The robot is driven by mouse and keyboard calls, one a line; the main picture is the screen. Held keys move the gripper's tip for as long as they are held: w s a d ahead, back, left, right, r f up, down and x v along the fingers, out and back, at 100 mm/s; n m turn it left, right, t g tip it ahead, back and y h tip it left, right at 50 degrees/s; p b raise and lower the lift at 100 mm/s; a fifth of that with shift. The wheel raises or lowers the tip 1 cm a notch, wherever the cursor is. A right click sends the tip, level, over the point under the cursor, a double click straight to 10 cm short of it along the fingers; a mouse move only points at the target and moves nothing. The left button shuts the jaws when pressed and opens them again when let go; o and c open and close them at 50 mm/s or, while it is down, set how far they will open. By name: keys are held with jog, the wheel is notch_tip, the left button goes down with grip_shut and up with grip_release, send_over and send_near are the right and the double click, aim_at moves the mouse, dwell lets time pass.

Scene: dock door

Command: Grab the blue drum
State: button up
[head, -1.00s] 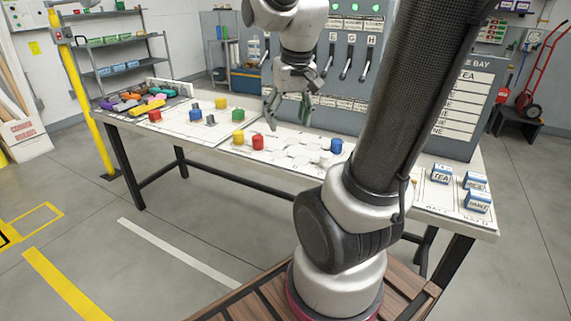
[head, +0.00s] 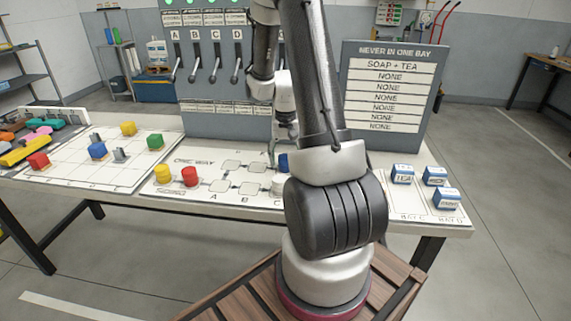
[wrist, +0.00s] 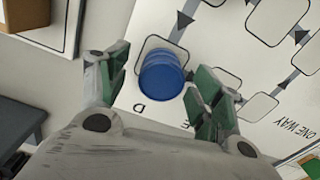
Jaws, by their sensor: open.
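The blue drum (wrist: 162,76) stands upright on a printed space of the white one-way board in the wrist view. In the head view only part of the drum (head: 283,161) shows, with the rest hidden behind my arm. My gripper (wrist: 160,92) is open, its green-padded fingers spread to either side of the drum. The drum shows between the fingers, near their tips, and I see no contact. In the head view my gripper (head: 283,148) points down over the board, partly hidden by my arm.
Yellow (head: 163,174), red (head: 190,176) and white (head: 278,185) drums stand on the same board. Blue-and-white boxes (head: 402,174) are at the right end. A grey lever panel (head: 215,95) and a sign panel (head: 392,95) rise behind. Coloured blocks (head: 97,150) sit on the left grid.

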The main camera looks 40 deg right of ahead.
jog(key=shift+f, duration=0.95)
jog(key=shift+c, duration=0.5)
jog(key=c, duration=1)
jog(key=shift+c, duration=0.3)
